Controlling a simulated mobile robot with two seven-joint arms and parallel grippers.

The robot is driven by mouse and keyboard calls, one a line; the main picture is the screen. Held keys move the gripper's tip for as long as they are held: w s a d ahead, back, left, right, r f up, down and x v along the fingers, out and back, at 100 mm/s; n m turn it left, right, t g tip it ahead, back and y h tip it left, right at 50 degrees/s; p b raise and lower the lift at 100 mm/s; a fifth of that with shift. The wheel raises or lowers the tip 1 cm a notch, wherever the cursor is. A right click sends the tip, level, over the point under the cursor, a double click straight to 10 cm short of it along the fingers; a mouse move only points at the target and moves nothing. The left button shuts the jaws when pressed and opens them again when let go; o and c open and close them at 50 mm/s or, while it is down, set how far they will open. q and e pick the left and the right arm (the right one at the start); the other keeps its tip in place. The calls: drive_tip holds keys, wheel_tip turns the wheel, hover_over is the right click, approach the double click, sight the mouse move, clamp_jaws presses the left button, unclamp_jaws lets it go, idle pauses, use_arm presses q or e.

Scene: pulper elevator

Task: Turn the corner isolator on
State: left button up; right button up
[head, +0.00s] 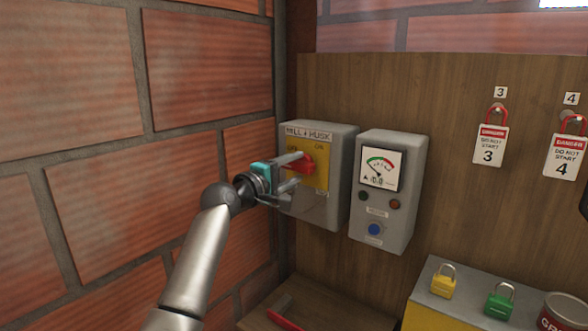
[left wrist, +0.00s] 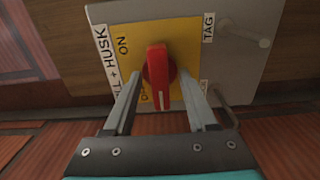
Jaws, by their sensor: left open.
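The corner isolator is a grey box (head: 340,165) labelled MILL + HUSK, with a yellow plate (head: 321,176) and a red rotary handle (head: 308,164). ON stands at the plate's upper right in the head view; the left label is partly hidden. In the left wrist view the red handle (left wrist: 157,68) lies lengthwise up the picture, with a pale mark at its lower end, away from the ON label (left wrist: 122,46). My left gripper (head: 299,168) is open, its fingers (left wrist: 162,88) pointing at the plate, one on each side of the handle. I cannot tell whether they touch it.
A grey meter box (head: 388,205) with a dial and blue button hangs right of the isolator. Red DANGER tags (head: 490,145) hang farther right. Yellow (head: 443,284) and green (head: 498,303) padlocks stand on a box below. The brick wall (head: 205,75) is close on the left.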

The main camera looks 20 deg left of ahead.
use_arm(q)
clamp_jaws()
idle(0.5)
